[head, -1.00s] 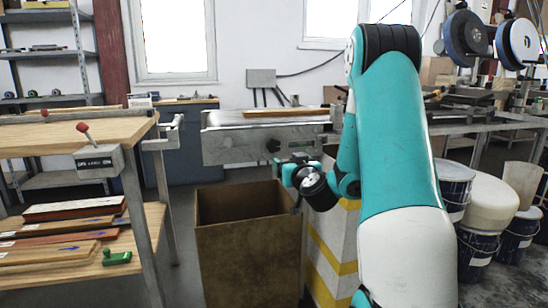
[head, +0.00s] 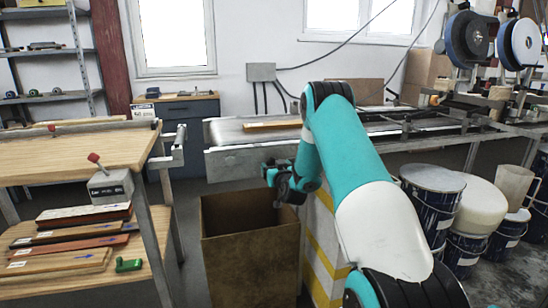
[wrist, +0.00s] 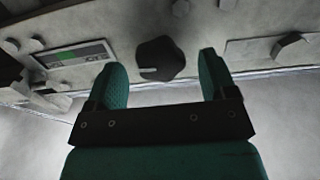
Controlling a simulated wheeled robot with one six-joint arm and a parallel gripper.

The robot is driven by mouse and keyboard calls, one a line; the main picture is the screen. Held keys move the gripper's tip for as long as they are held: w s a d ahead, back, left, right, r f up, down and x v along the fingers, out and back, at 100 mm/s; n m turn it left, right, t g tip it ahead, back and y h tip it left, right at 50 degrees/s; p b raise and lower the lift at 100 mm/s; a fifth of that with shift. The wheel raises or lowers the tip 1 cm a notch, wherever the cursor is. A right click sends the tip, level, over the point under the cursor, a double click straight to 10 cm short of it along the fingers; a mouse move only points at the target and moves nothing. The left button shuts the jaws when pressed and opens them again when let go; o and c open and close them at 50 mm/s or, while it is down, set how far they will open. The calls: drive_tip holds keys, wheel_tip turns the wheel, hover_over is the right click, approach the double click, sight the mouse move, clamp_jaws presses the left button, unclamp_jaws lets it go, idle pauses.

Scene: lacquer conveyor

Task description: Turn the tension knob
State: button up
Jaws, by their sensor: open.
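The tension knob (wrist: 160,58) is black and lobed, with a pale mark on its left side. It sits on the grey conveyor side panel (wrist: 230,58) in the wrist view. My gripper (wrist: 161,64) is open, its two green fingers spread left and right of the knob in the picture. Nothing is between the fingers except the view of the knob beyond; contact cannot be made out. In the head view my gripper (head: 266,172) is in front of the conveyor (head: 232,160), and the knob is hidden behind my arm.
A display with a green strip (wrist: 75,56) is left of the knob, and a grey bolt head (wrist: 291,46) is to its right. An open brown bin (head: 250,250) stands below my gripper. A wooden workbench (head: 85,150) is at left; paint buckets (head: 425,200) are at right.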

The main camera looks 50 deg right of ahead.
drive_tip(key=shift+x, duration=1.05)
drive_tip(key=c, duration=0.9)
drive_tip(key=shift+m, duration=1.5)
drive_tip(key=o, duration=0.9)
drive_tip(key=shift+s+f, duration=0.1)
